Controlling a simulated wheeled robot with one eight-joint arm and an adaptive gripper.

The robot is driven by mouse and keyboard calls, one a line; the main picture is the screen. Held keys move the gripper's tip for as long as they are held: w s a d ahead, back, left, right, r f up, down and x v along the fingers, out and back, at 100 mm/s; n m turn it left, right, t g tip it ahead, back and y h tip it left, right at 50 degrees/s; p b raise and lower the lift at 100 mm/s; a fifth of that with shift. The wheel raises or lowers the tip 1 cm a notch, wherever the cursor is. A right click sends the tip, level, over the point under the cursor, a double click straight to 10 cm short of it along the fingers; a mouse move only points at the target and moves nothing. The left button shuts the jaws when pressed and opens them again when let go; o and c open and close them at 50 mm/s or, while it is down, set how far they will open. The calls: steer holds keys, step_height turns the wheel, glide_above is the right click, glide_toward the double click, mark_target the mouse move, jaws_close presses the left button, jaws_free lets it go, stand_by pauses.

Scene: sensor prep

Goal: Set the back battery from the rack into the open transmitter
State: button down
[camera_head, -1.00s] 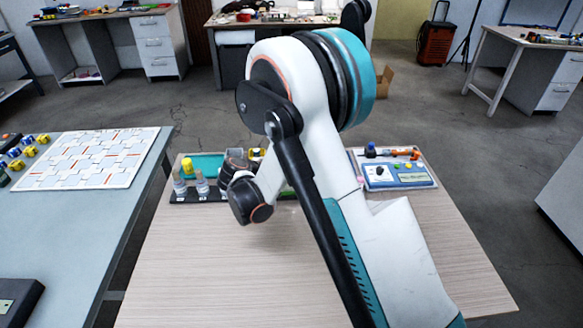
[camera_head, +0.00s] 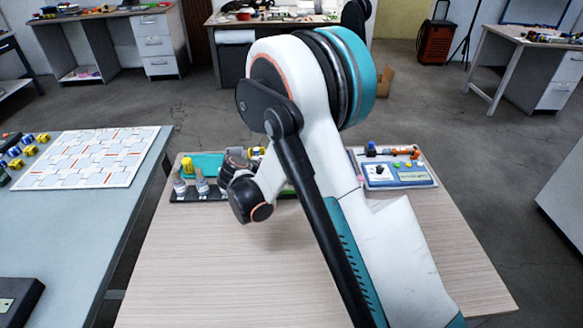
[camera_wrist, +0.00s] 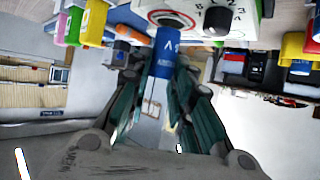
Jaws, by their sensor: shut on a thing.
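In the wrist view my gripper (camera_wrist: 160,85) is shut on a blue battery (camera_wrist: 166,54) with white marking. The battery's far end points at a round, red-rimmed opening (camera_wrist: 165,15) on a white device with a black knob (camera_wrist: 217,20), which I take for the transmitter. The battery overlaps the opening's lower edge; I cannot tell whether it touches or enters it. In the head view my arm hides the gripper and the battery.
A white-and-blue panel (camera_head: 399,181) with a knob lies at the table's back right. Small bottles (camera_head: 202,182) and a teal tray (camera_head: 207,163) stand at the back left. The table's front left (camera_head: 205,270) is clear. In the wrist view, yellow and red pieces (camera_wrist: 293,48) stand at right.

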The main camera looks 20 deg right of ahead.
steer(key=shift+f, duration=1.15)
stand_by(0.6)
steer(key=c, duration=1.3)
jaws_free()
steer(key=shift+c, duration=0.2)
steer(key=shift+o, duration=1.2)
steer(key=shift+r+p, duration=0.3)
steer(key=shift+r, duration=0.4)
steer(key=shift+r+p, duration=1.45)
steer(key=shift+r, duration=1.45)
